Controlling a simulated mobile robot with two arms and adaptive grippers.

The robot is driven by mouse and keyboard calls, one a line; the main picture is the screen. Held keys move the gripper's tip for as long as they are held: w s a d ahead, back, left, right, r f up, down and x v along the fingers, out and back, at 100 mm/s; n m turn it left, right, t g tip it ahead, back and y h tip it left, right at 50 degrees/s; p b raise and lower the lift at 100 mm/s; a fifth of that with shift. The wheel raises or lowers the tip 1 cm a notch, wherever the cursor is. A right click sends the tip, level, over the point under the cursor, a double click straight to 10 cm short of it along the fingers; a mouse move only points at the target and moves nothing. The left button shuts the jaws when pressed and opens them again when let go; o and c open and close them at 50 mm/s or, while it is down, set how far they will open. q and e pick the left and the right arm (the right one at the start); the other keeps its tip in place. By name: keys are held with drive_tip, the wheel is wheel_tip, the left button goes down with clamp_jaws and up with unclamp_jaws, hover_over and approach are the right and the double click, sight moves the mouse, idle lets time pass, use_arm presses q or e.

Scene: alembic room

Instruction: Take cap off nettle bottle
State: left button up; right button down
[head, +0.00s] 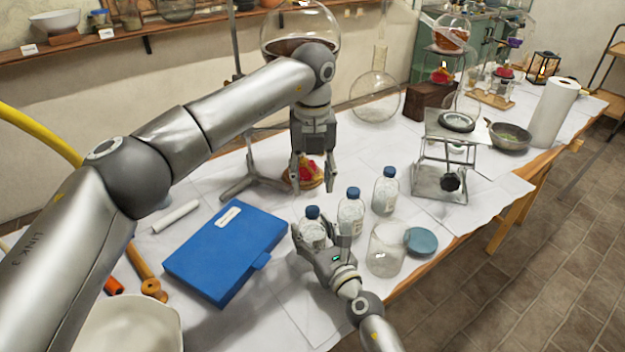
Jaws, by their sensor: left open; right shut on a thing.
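Three clear bottles with dark blue caps stand in a slanting row on the table: the nearest bottle (313,231), a middle bottle (351,215) and a far bottle (385,193). Their labels are too small to read, so I cannot tell which is nettle. My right gripper (320,235) is shut around the body of the nearest bottle, which looks upright with its cap (312,212) on. The gripper hides its lower part. My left gripper (313,187) is open, empty and pointing down, above and slightly behind that cap, apart from it.
A blue box (228,252) lies left of the bottles. A glass jar (387,252) and a round teal lid (421,241) are at right, near the table edge. A metal lab stand (442,180) is behind. A red-and-yellow object (306,174) sits behind my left gripper.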

sight(313, 209)
use_arm(q)
drive_tip(key=m, duration=0.4)
drive_tip(key=shift+m, duration=0.4)
drive_tip(key=m, duration=1.9)
drive_tip(key=shift+m, duration=0.3)
drive_tip(key=m, duration=1.4)
drive_tip(key=shift+f, duration=0.4)
wheel_tip(313, 209, down, 7)
drive_tip(key=shift+f, duration=0.15)
